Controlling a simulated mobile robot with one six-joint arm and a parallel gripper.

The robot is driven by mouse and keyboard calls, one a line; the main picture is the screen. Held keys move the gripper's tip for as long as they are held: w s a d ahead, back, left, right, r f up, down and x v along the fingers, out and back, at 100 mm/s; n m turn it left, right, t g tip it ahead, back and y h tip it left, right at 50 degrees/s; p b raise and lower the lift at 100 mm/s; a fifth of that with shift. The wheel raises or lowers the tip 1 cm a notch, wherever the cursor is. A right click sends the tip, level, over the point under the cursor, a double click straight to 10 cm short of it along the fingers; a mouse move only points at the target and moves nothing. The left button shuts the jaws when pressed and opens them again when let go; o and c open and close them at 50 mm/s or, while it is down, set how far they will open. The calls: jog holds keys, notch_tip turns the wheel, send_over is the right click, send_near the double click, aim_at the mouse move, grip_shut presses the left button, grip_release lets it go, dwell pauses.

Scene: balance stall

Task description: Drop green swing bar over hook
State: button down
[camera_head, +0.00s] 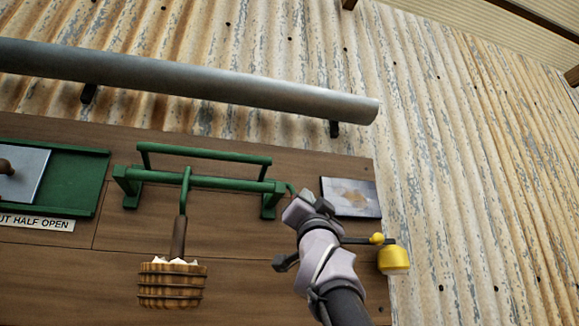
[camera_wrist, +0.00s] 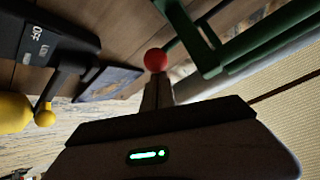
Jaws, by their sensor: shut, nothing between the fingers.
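A green swing bar (camera_head: 205,154) shows in the head view as the raised upper bar of a green frame on the plank board. A green lower bar (camera_head: 225,184) runs between two end brackets. A green upright rod (camera_head: 185,190) crosses its middle, with a brown grip below; I cannot tell whether this is the hook. My gripper (camera_head: 310,205) is right of the frame, shut and empty. In the wrist view, a red ball (camera_wrist: 156,60) is just beyond my fingertips (camera_wrist: 158,92); contact is unclear. Green frame parts (camera_wrist: 255,40) show at upper right.
A ribbed wooden bucket (camera_head: 172,285) is below the brown grip. A grey pipe (camera_head: 190,85) runs above the board. A picture plate (camera_head: 350,197) and a yellow weight-like piece (camera_head: 394,260) are right of my gripper. A green sliding panel (camera_head: 75,182) is at left.

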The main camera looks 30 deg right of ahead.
jog(key=shift+w+d+f+b, duration=0.25)
jog(key=shift+w+f+b, duration=0.05)
jog(key=shift+w+f, duration=0.4)
jog(key=shift+d+f, duration=0.1)
jog(key=shift+f, duration=0.15)
